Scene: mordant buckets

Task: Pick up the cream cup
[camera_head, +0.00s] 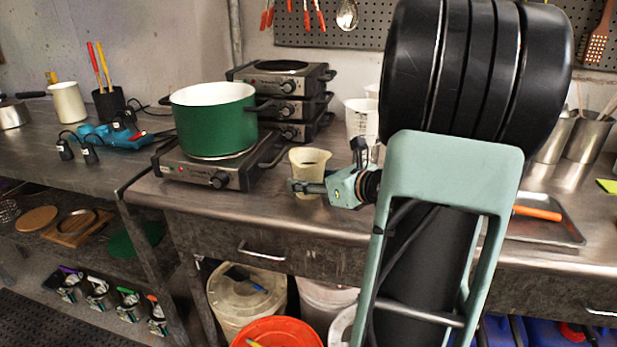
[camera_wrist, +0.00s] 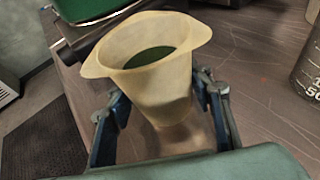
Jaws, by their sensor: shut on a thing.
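The cream cup (camera_head: 309,168) is a small flared cup with a squared rim, on or just above the metal counter near its front edge; I cannot tell which. In the wrist view the cream cup (camera_wrist: 157,80) sits upright between my fingers, with dark green showing inside it. My gripper (camera_head: 312,187) reaches in from the right in the head view. In the wrist view my gripper (camera_wrist: 165,108) has one finger on each side of the cup and is shut on it.
A green pot (camera_head: 214,125) stands on a hot plate (camera_head: 208,170) just left of the cup. Stacked hot plates (camera_head: 290,95) and a measuring beaker (camera_head: 361,118) are behind. A metal tray (camera_head: 545,228) lies to the right. Buckets (camera_head: 245,297) sit under the counter.

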